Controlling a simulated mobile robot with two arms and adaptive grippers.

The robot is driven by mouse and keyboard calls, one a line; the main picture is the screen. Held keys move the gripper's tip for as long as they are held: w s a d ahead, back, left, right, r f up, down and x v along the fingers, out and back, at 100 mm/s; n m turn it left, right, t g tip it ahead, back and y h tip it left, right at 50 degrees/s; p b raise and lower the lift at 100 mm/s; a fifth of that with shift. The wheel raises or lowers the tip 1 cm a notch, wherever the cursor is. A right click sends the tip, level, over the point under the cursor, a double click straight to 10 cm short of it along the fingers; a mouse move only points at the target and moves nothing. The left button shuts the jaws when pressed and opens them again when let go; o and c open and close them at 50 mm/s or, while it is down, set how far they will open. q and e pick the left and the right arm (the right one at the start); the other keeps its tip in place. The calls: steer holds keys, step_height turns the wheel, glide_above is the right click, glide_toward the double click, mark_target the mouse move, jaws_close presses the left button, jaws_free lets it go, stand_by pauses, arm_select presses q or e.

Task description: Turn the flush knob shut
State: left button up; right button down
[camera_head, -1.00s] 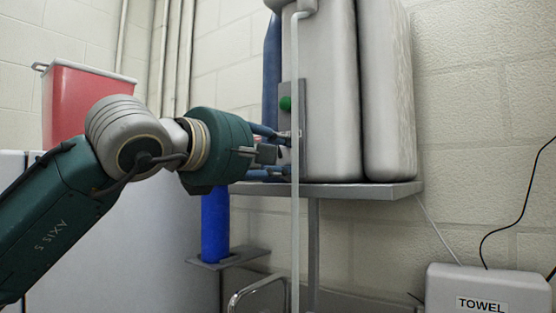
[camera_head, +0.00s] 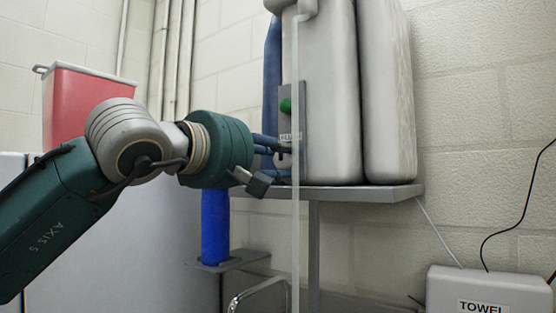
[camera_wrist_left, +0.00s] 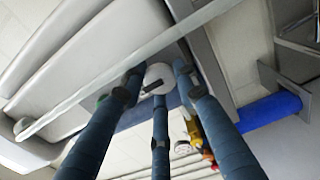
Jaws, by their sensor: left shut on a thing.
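The flush knob shows in the left wrist view as a pale round disc (camera_wrist_left: 160,75) with a dark bar across it. It sits on a grey panel (camera_head: 302,110) fixed to the front of the pale tanks, under a small label. In the head view my fingers mostly hide it. My left gripper (camera_head: 284,152) reaches the panel from the left. Its blue fingers (camera_wrist_left: 158,92) stand around the knob and are shut on it. Exact finger contact is hard to see. My right gripper is not in view.
A green button (camera_head: 286,105) is on the panel just above my fingers. A thin pale vertical pipe (camera_head: 295,230) runs close in front of the panel. The tanks (camera_head: 332,90) stand on a grey shelf (camera_head: 375,194). A blue cylinder (camera_head: 215,228) stands below my gripper.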

arm_select(q)
steer(key=shift+s+d+f, duration=0.1)
steer(key=shift+s+d, duration=0.05)
steer(key=shift+d, duration=0.05)
steer(key=o, duration=1.2)
steer(key=shift+c, duration=0.2)
steer(key=shift+s, duration=0.2)
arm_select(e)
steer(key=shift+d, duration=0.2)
arm_select(q)
steer(key=v, duration=1.2)
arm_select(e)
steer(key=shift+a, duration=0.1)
